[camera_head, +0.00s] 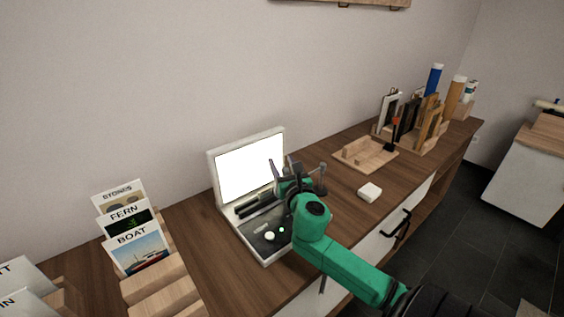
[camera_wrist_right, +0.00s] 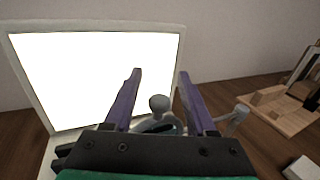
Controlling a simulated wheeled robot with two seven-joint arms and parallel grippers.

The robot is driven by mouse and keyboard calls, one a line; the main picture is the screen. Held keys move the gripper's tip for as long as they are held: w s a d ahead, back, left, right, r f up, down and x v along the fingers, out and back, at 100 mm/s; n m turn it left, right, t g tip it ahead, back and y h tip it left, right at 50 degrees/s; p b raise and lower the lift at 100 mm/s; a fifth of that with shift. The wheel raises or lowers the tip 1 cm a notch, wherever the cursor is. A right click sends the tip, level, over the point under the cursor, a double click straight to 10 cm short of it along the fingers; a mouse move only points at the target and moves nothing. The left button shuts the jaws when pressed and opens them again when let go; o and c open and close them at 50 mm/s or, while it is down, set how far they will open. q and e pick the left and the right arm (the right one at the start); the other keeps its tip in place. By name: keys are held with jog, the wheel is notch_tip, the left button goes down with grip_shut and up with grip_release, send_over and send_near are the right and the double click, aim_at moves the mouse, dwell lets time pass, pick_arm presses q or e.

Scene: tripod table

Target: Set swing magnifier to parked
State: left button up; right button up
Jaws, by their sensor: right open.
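A white case with a bright upright panel (camera_head: 250,166) stands on the wooden counter; the panel also fills the left of the wrist view (camera_wrist_right: 95,75). My right gripper (camera_head: 280,170) is over the case's right side, in front of the panel. In the wrist view its two purple fingers (camera_wrist_right: 160,75) are apart. A grey round knob (camera_wrist_right: 160,104) shows between them, not gripped. A grey jointed arm (camera_wrist_right: 235,120) runs to the right of the fingers; its upright end shows in the head view (camera_head: 322,172). These look like magnifier parts; the lens is not clearly visible. My left gripper is out of view.
A wooden stand (camera_head: 365,154) and a rack with frames stand farther right. Card holders with picture cards (camera_head: 137,250) stand at left. The wall is behind.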

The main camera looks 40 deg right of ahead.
jog(key=shift+w+d, duration=0.1)
jog(key=shift+w, duration=0.1)
grip_shut()
dwell(1.3)
